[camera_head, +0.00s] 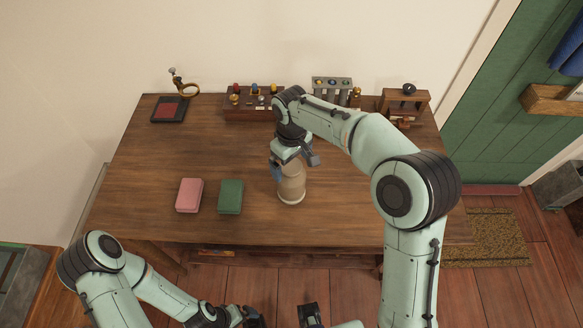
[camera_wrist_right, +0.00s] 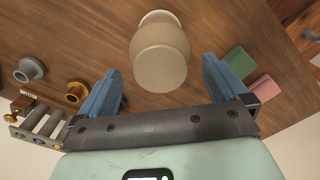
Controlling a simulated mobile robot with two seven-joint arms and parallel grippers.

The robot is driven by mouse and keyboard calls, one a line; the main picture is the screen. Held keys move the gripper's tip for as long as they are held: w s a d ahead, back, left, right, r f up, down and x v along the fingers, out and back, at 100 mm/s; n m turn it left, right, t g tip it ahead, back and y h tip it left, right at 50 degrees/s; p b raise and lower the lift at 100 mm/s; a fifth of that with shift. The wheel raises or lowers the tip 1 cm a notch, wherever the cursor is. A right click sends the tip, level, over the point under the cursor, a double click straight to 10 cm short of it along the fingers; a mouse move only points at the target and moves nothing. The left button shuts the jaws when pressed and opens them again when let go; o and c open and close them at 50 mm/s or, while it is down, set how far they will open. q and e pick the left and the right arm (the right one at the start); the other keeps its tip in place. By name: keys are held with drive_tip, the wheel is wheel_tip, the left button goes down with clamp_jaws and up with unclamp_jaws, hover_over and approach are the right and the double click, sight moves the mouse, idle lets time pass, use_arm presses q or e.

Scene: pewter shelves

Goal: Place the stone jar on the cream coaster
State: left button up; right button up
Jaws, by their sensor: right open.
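The stone jar (camera_head: 291,186) is a beige, rounded vessel standing upright near the front middle of the wooden table. My right gripper (camera_head: 292,162) is at the jar's upper part in the head view and hides some of it. In the right wrist view the jar (camera_wrist_right: 160,62) lies between and beyond the two spread blue fingers of my right gripper (camera_wrist_right: 161,68), with gaps on both sides. A paler rim shows at the jar's foot; I cannot tell whether it is the cream coaster. My left gripper (camera_head: 250,317) is low at the bottom edge, partly cut off.
A pink box (camera_head: 189,195) and a green box (camera_head: 230,196) lie left of the jar. Along the back are a dark red-topped pad (camera_head: 170,109), a rack of small items (camera_head: 252,113), a tube rack (camera_head: 331,88) and a wooden stand (camera_head: 404,103).

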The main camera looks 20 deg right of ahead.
wheel_tip(320, 180, up, 8)
drive_tip(key=shift+f+p, duration=0.2)
drive_tip(key=shift+p, duration=0.3)
drive_tip(key=shift+f, duration=0.1)
